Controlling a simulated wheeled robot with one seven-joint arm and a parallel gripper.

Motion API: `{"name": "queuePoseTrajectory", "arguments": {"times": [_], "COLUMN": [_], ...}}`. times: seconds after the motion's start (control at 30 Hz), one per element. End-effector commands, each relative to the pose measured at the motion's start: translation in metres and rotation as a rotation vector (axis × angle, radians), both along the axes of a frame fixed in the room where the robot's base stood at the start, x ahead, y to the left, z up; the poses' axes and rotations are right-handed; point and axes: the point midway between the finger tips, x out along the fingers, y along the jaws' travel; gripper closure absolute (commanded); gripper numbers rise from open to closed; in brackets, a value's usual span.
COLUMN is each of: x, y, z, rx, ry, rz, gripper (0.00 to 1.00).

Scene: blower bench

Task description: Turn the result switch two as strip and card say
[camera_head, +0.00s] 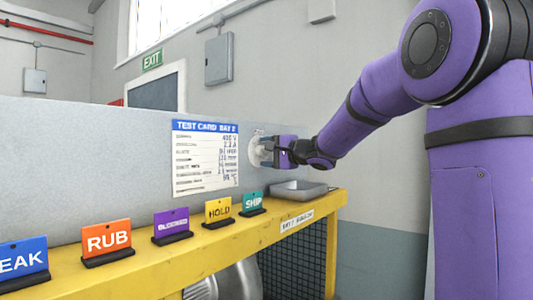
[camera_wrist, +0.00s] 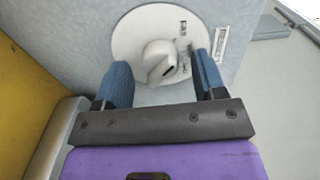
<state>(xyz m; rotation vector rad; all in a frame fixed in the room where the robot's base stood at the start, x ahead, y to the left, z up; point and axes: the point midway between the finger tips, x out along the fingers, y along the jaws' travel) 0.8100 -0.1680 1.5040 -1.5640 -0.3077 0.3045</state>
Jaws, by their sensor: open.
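The result switch shows in the wrist view as a pale grey knob (camera_wrist: 158,62) on a round white plate (camera_wrist: 128,42) with small dark markings at its right side, too small to read. A narrow white label strip (camera_wrist: 221,45) sits right of the plate. My gripper (camera_wrist: 163,78) is open, its blue fingers on either side of the knob, with gaps visible; contact cannot be told. In the head view my gripper (camera_head: 284,151) is at the plate (camera_head: 256,149) and hides most of the switch. The test card (camera_head: 206,160), headed "TEST CARD BAY 2", hangs left of it; its lines are blurred.
A grey tray (camera_head: 298,191) sits on the yellow bench (camera_head: 245,228) below my gripper. Standing signs line the bench: blue "EAK", cut off (camera_head: 22,260), orange RUB (camera_head: 107,238), purple (camera_head: 171,224), yellow HOLD (camera_head: 218,211) and teal SHIP (camera_head: 252,202).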

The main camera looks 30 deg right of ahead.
Motion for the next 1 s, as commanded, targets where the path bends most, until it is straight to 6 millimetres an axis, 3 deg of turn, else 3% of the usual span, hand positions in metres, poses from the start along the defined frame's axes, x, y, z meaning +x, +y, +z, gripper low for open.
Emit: {"name": "queuePoseTrajectory", "arguments": {"times": [0.53, 0.7, 1.0], "x": [-0.083, -0.093, -0.095], "y": [-0.035, -0.038, -0.039], "z": [0.000, 0.000, 0.000], "rx": [-0.001, 0.000, 0.000], "ry": [0.000, 0.001, 0.001], "rz": [-0.003, 0.000, 0.000], "gripper": [0.36, 0.36, 0.36]}}
